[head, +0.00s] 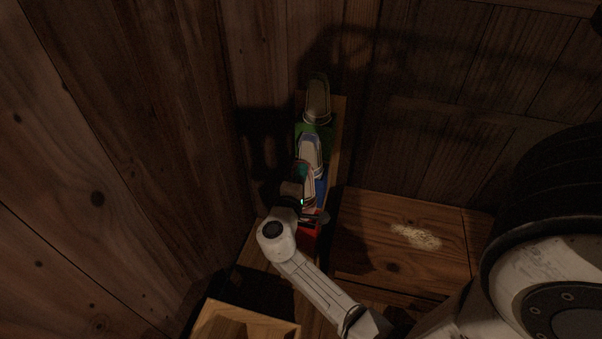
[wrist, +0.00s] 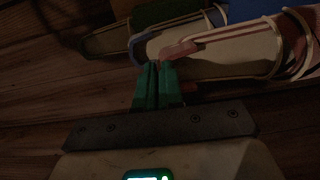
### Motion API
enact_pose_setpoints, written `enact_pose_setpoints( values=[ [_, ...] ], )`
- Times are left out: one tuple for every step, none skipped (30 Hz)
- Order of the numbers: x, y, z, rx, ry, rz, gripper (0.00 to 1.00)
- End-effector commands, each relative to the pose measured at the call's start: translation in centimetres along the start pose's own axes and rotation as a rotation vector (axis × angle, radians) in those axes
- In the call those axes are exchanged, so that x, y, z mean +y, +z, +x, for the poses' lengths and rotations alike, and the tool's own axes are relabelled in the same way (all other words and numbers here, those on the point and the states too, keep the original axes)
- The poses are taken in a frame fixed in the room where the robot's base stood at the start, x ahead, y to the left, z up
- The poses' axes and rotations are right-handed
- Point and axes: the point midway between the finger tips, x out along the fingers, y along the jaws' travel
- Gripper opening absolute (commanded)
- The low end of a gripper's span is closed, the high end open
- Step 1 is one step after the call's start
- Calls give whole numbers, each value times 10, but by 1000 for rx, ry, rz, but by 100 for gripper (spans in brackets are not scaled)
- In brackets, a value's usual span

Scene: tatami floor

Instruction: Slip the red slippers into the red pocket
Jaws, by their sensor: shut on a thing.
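The red slippers (head: 308,188), pale inside with a reddish edge, are at my gripper (head: 301,199) in the head view, above the red pocket (head: 309,232). In the wrist view the red slippers (wrist: 235,52) lie across the upper right, just beyond the fingertips. The green fingers of my gripper (wrist: 157,68) are close together, shut on the slippers' near edge; the exact contact is dark. The red pocket is partly hidden by my wrist. I cannot tell whether the slippers' toes are inside it.
Plank walls close in at left and behind. A wooden box (head: 240,322) is at the lower front.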

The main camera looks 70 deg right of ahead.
Motion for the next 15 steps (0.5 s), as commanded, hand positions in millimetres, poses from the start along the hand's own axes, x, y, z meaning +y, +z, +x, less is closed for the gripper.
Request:
enact_pose_setpoints(
  values=[
    [-5,0,0,0,1,1,0],
    [-7,0,0,0,1,1,0],
    [-9,0,0,0,1,1,0],
    [-10,0,0,0,1,1,0],
    [-12,0,0,0,1,1,0],
    [-14,0,0,0,1,1,0],
    [-16,0,0,1,1,1,0],
    [-17,0,0,1,1,0,0],
    [-19,0,0,1,1,0,0],
    [-21,0,0,1,1,0,0],
    [-22,0,0,1,1,0,0],
    [-24,0,0,1,1,0,0],
    [-26,0,0,1,1,0,0],
    [-28,0,0,1,1,0,0],
    [-30,0,0,1,1,0,0]
  ],
)
